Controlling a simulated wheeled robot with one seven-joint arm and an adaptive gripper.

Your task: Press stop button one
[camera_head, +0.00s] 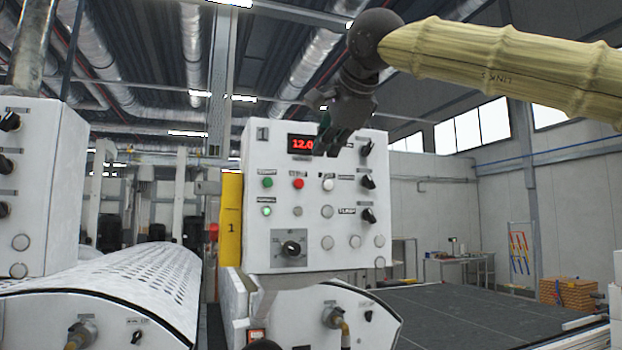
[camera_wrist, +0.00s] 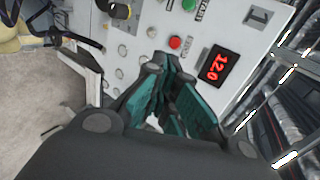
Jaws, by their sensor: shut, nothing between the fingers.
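The white control panel marked 1 (camera_head: 257,190) stands in the middle of the head view. A red button (camera_head: 298,184), the likely stop button, sits below the red digital display (camera_head: 300,144), between a green button (camera_head: 267,183) and a white one (camera_head: 327,184). Its label is too small to read. My gripper (camera_head: 326,150) hangs in front of the panel's upper part, by the display's right end, above and to the right of the red button. In the wrist view the gripper's teal fingers (camera_wrist: 165,92) are closed and empty, and the red button (camera_wrist: 175,42) shows just beyond their tips.
Black rotary knobs (camera_head: 367,181) line the panel's right side, and a larger black switch (camera_head: 291,248) sits lower down. A red button (camera_head: 213,231) is on the panel's left side by the yellow plate (camera_head: 231,220). Another white panel (camera_head: 30,190) stands at far left.

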